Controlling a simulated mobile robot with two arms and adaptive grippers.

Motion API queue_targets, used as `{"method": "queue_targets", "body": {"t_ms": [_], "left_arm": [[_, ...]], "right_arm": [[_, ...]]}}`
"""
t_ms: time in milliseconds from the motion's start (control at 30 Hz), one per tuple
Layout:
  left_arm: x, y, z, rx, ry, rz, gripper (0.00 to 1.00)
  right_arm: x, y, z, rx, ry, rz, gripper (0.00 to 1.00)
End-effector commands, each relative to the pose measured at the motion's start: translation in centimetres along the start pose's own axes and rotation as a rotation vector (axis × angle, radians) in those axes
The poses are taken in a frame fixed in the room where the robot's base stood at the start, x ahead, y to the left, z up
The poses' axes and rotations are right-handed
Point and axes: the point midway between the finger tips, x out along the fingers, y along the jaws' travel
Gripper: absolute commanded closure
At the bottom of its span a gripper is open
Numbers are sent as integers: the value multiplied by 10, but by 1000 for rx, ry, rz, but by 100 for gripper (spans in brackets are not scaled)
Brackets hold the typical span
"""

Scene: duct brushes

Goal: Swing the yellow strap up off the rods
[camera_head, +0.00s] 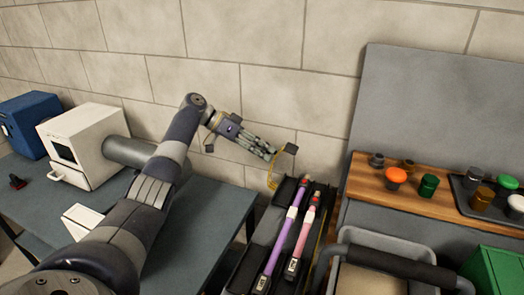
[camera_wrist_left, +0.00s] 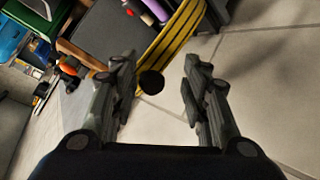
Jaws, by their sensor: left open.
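The yellow strap (camera_head: 273,172) stands up at the back left of the black rod tray (camera_head: 262,232), with a dark piece at its upper end. In the left wrist view the strap (camera_wrist_left: 168,48) is a curved yellow band with dark stripes. A purple rod (camera_head: 284,232) and a pink rod (camera_head: 301,238) lie side by side in the tray, and no strap is seen across them. My left gripper (camera_head: 271,152) is close to the strap's upper end. Its fingers (camera_wrist_left: 160,76) are apart, with a dark round knob (camera_wrist_left: 152,82) appearing between them. My right gripper is out of view.
A block wall is behind. A white machine (camera_head: 82,142) and a blue box (camera_head: 30,120) stand on the left table (camera_head: 210,200). Right of the tray are a grey bin (camera_head: 352,238), a wooden shelf (camera_head: 365,182) with several jars, and a green box (camera_head: 500,272).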

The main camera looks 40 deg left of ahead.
Motion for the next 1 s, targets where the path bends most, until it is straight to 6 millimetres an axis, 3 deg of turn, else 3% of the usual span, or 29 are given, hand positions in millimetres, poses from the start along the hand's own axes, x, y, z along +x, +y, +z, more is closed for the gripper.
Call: {"method": "queue_targets", "body": {"t_ms": [167, 400, 600, 1000], "left_arm": [[-26, 0, -1, 1, 4, -4, 58], [-78, 0, -1, -1, 3, -3, 58], [-108, 1, 0, 0, 0, -2, 58], [-118, 1, 1, 0, -2, 0, 58]], "right_arm": [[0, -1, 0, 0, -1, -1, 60], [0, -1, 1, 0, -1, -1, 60], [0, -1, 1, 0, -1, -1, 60], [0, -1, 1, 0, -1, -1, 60]]}}
